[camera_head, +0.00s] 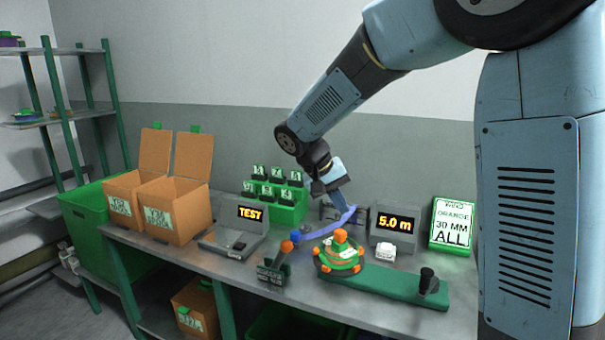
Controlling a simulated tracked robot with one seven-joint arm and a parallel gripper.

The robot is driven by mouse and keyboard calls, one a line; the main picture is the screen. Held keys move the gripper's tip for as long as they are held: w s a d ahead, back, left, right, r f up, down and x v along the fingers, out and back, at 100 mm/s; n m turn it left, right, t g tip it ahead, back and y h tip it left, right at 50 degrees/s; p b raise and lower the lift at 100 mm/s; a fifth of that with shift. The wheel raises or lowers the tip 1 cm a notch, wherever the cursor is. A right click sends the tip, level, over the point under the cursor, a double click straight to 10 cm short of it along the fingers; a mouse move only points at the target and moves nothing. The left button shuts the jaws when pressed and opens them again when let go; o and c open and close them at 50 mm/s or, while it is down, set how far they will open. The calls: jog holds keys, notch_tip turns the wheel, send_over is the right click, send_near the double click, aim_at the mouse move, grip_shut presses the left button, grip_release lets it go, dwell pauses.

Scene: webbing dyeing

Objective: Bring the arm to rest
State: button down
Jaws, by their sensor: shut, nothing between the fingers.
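My arm comes in from the upper right and bends down over the table (400,312). My gripper (342,206) points down at the middle back of the table, in front of a grey box there. It is shut and empty. A blue curved strip (328,228) runs below and in front of it; I cannot tell whether the gripper touches it. An orange-and-green reel (338,256) stands on a green base (392,285) just in front of the gripper. The fingertips are small and partly hidden.
Two open cardboard boxes (178,213) stand at the left. A TEST device (233,238), a green rack (289,210), a 5.0 m display (394,225) and an order sign (452,225) crowd the tabletop. An orange-knobbed lever (278,262) rises near the front edge. The space above the table's left half is free.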

jog(key=s+d+r+t+y, duration=0.1)
jog(key=s+d, duration=0.3)
jog(key=s, duration=0.4)
jog(key=s+d+r+t+y, duration=0.1)
jog(key=s+d+r+y, duration=0.1)
jog(key=s+d, duration=0.3)
jog(key=s+d+r+t+y, duration=0.2)
jog(key=s+d, duration=0.3)
jog(key=s, duration=0.6)
jog(key=shift+d+r+m+y, duration=0.25)
jog(key=shift+r+m+y, duration=0.05)
jog(key=shift+r, duration=0.5)
